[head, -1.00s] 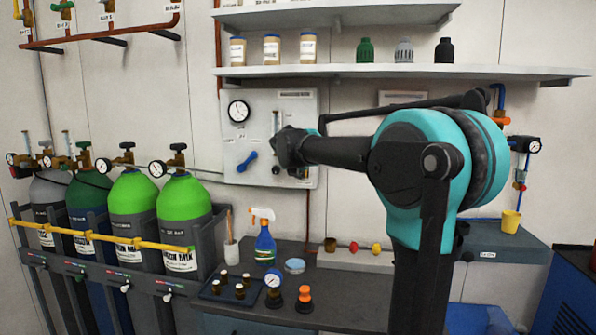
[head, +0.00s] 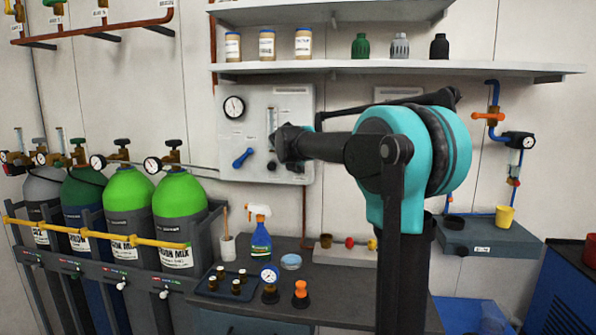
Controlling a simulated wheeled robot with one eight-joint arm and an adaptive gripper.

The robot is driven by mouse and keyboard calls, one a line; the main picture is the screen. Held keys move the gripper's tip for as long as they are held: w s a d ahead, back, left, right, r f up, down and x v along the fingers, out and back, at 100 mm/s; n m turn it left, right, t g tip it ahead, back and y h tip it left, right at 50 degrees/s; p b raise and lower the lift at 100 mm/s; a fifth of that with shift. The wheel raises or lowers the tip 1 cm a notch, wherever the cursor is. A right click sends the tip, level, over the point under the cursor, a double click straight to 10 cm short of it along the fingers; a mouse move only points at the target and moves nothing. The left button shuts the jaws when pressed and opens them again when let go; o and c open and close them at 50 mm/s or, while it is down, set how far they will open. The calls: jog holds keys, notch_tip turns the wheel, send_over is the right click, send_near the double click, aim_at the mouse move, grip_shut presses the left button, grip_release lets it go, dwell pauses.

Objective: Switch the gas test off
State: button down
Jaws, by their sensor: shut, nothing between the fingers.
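The grey-white gas panel (head: 240,110) is mounted on the back wall. It carries a round gauge (head: 234,107), a blue lever (head: 243,158) lying at a slant, and a clear flow tube (head: 271,122). A small dark knob (head: 271,165) sits below the tube. My gripper (head: 283,144) is shut and empty in front of the panel's right half, right of the blue lever. It covers part of the panel, and another dark fitting (head: 296,167) shows just below it. I cannot tell whether the gripper touches the panel, nor which control is marked gas test.
Green-topped gas cylinders (head: 180,200) stand in a rack at the left behind a yellow bar. The bench (head: 330,282) below holds a spray bottle (head: 261,238), a tray of small fittings and a small gauge. A shelf (head: 400,67) with jars runs above the panel.

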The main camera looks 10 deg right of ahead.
jog(key=shift+w+r, duration=0.1)
jog(key=shift+r, duration=0.05)
jog(key=shift+r, duration=0.7)
